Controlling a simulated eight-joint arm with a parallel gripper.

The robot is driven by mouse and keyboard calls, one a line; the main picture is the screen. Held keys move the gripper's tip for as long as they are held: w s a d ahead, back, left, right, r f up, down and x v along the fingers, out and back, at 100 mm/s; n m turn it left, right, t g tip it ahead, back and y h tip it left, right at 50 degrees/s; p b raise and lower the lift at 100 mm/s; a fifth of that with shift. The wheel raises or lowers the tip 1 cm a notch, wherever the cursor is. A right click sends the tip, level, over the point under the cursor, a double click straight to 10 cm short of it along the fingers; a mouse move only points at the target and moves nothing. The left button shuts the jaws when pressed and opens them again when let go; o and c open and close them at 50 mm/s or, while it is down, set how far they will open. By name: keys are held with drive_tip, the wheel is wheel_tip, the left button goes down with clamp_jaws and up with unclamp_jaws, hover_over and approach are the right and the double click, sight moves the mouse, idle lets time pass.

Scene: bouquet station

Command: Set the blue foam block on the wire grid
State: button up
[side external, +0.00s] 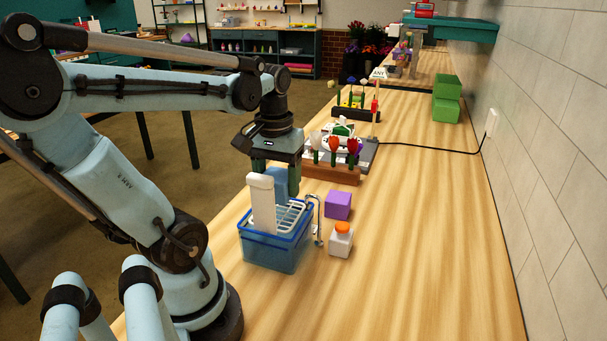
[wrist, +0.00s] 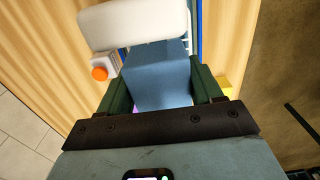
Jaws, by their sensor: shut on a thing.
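My gripper (side external: 276,176) is shut on the blue foam block (side external: 279,186), which hangs upright between the fingers. In the wrist view the blue block (wrist: 158,75) fills the space between both green fingers. The white wire grid (side external: 292,216) lies in the top of a blue bin (side external: 272,252). The block is over the grid's far part; I cannot tell whether its bottom touches the wires. A white block (side external: 262,204) stands upright at the grid, beside the blue block and partly hiding it. In the wrist view the white block (wrist: 135,24) lies just beyond the blue one.
A purple block (side external: 338,204) and a white bottle with an orange cap (side external: 342,238) stand right of the bin. A rack of flowers (side external: 331,172) stands behind. The table's right front is clear.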

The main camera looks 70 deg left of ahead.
drive_tip(key=shift+f, duration=1.6)
drive_tip(key=shift+f, duration=0.1)
drive_tip(key=o, duration=1.2)
drive_tip(key=shift+r, duration=3.5)
